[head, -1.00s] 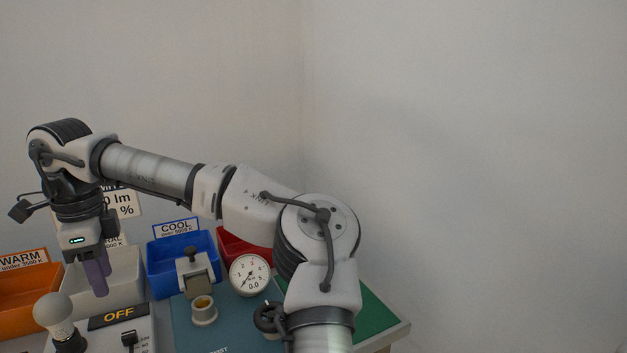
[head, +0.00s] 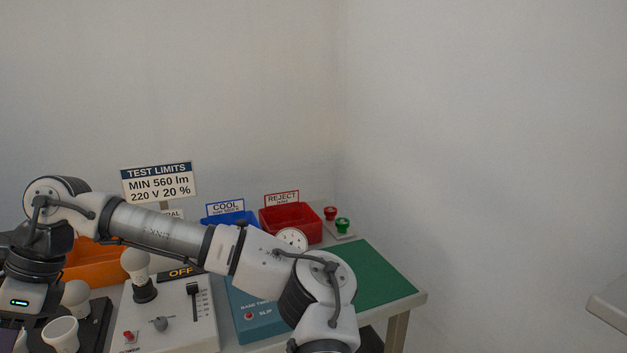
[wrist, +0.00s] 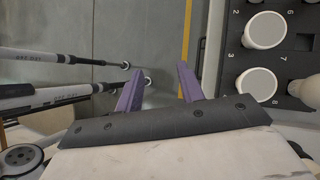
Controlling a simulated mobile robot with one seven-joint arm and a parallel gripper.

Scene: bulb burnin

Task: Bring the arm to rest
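My arm reaches across the front of the bench in the head view, bent, with the wrist low at the left edge. My gripper (wrist: 160,70) shows in the wrist view with its two purple fingers apart and nothing between them. Bare grey floor with a yellow line (wrist: 187,40) shows beyond the fingers. The black numbered rack (wrist: 230,62) with white bulbs (wrist: 264,30) lies just right of the fingers, apart from them. In the head view the fingertips are cut off by the frame's lower left corner.
A bulb (head: 135,262) stands in a socket on the grey test box (head: 195,335), whose sign reads OFF (head: 181,273). Orange (head: 95,262), blue (head: 232,219) and red (head: 290,222) bins stand behind. The green mat (head: 375,275) at right is clear.

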